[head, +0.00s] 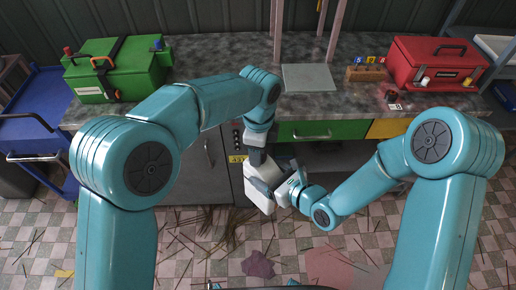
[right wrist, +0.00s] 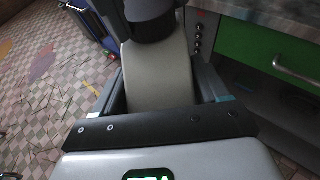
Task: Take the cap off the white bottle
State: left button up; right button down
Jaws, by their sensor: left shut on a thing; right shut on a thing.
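The white bottle (head: 258,198) is held in the air in front of the bench, tilted in the head view. My right gripper (head: 270,184) is shut on its body. In the right wrist view the pale bottle body (right wrist: 158,78) sits between the two fingers (right wrist: 160,92). My left gripper (head: 257,156) comes down from above and is shut at the bottle's top end, on the cap. A dark round piece (right wrist: 152,22) shows at that end in the right wrist view. The cap is mostly hidden, and I cannot tell whether it is still seated on the neck.
The bench top (head: 220,62) carries a green toolbox (head: 120,75), a grey plate (head: 308,78), a wooden block (head: 366,74) and a red toolbox (head: 432,62). Cabinet doors and a green drawer (head: 345,130) are close behind the bottle. A blue cart (head: 38,115) stands left.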

pick_arm(q)
jog(key=n, duration=0.5)
jog(key=shift+w+d+r+n, duration=0.15)
jog(key=shift+d+n, duration=0.1)
jog(key=shift+n, duration=0.05)
jog(key=n, duration=0.5)
jog(key=shift+a, duration=0.15)
jog(key=n, duration=0.5)
jog(key=shift+a+n, duration=0.15)
jog(key=shift+n, duration=0.15)
jog(key=n, duration=0.5)
jog(key=shift+a+r, duration=0.1)
jog(key=n, duration=0.2)
jog(key=shift+n, duration=0.3)
jog(key=n, duration=1.5)
jog(key=shift+s, duration=0.25)
jog(key=n, duration=0.4)
jog(key=shift+s+d+n, duration=0.15)
jog(key=shift+d+n, duration=0.1)
jog(key=shift+n, duration=0.15)
